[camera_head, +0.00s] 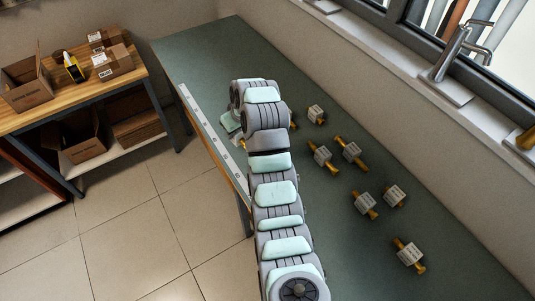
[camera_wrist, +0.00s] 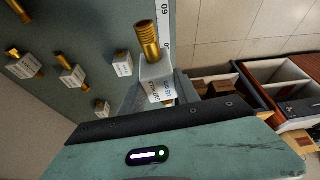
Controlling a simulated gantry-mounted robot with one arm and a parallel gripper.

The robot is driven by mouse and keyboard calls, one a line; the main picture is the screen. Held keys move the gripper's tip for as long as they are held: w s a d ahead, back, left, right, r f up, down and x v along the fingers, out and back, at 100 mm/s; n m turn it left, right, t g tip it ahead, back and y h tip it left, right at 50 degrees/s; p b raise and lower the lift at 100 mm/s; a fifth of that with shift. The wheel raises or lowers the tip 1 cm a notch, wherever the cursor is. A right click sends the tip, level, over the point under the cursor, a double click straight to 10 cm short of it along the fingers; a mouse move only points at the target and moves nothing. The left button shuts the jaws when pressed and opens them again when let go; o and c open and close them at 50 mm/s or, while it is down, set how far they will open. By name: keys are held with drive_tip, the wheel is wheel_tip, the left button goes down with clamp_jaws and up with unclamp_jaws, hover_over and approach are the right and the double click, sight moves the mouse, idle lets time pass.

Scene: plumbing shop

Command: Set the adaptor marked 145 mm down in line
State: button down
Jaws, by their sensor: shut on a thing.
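My gripper (camera_wrist: 158,98) is shut on an adaptor (camera_wrist: 157,72) with a threaded brass end and a pale labelled block. Its label is too small to read surely. In the wrist view the brass end points up the picture, towards a white ruler strip (camera_wrist: 166,14) with printed numbers. In the head view my arm hides most of the gripper, and the ruler strip (camera_head: 212,138) runs along the table's left edge. Several other labelled adaptors stand or lie on the green table, such as one adaptor (camera_head: 409,253) at the near right and another adaptor (camera_head: 316,114) farther back.
The green table (camera_head: 200,50) is bare at its far end. More adaptors, including one block (camera_wrist: 122,64), sit left of the held one in the wrist view. A wooden bench (camera_head: 75,90) with boxes stands left, across the tiled floor. A window ledge (camera_head: 400,75) borders the right.

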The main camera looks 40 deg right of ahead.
drive_tip(key=s+d+r+m+p, duration=0.1)
drive_tip(key=s+d+r, duration=0.3)
drive_tip(key=d, duration=0.5)
drive_tip(key=shift+h, duration=0.3)
drive_tip(key=shift+s+d+f+p, duration=0.1)
drive_tip(key=shift+f+p, duration=0.35)
drive_tip(key=shift+f, duration=4.55)
drive_tip(key=shift+s+d+f+p, duration=0.1)
drive_tip(key=shift+f+p, duration=0.35)
drive_tip(key=shift+f, duration=4.55)
drive_tip(key=shift+f, duration=0.15)
drive_tip(key=shift+f, duration=0.15)
drive_tip(key=c, duration=0.9)
unclamp_jaws()
